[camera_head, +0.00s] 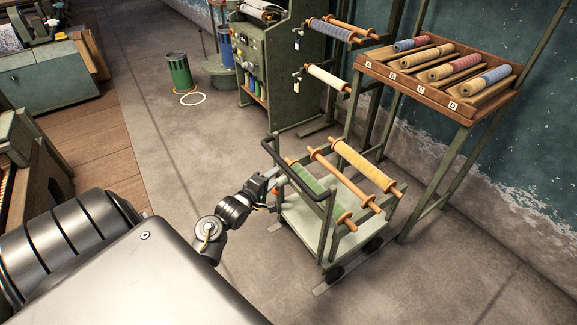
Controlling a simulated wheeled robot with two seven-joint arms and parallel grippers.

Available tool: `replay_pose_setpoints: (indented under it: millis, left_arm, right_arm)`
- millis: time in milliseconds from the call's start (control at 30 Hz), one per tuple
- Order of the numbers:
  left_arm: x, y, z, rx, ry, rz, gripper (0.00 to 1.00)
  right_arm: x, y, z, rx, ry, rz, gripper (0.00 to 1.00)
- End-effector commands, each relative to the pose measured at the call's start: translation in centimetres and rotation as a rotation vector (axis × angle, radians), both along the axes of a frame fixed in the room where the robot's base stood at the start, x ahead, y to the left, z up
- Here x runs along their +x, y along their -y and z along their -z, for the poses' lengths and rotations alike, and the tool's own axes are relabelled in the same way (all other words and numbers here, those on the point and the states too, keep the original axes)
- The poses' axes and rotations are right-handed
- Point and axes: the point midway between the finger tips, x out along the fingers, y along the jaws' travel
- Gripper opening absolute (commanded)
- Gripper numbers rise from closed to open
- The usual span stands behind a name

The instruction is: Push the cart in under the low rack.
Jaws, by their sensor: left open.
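The cart (300,216) is a pale green wheeled frame with a dark push handle (296,168) on its left side. It carries a green roll (308,180), a mostly bare wooden roller (340,176) and a yellow roll (362,163). My left gripper (277,184) is open beside the handle; whether it touches the bar I cannot tell. A green-legged rack (440,185) with a sloped wooden tray (420,83) stands behind and right of the cart. Another rack to its left holds a blue roll (332,31) and a cream roll (328,78). My right gripper is out of view.
Pale strips (330,287) lie on the floor by the cart's wheels. A green cabinet (268,60), a green bin (179,70) and a white ring (192,99) are farther back. The wall runs along the right.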

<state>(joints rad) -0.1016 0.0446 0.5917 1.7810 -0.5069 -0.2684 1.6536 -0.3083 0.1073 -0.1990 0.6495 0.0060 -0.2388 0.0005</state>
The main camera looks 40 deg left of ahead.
Motion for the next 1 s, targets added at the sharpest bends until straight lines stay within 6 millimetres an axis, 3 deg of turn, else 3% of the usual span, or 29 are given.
replay_pose_setpoints:
  millis: [500, 700, 967, 1000]
  left_arm:
    - [8.5, -0.9, 1.6, 0.001, -0.001, 0.000, 0.41]
    - [9.7, -1.0, 1.8, 0.003, -0.001, 0.000, 0.41]
    - [9.7, -1.0, 1.8, 0.003, -0.001, 0.000, 0.41]
    - [9.7, -1.0, 1.8, 0.003, -0.001, 0.000, 0.38]
  right_arm:
    - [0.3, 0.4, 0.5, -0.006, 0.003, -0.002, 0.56]
    - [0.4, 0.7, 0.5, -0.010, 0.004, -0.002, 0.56]
    - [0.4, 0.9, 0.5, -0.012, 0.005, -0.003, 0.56]
    - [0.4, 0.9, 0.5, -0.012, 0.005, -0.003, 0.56]
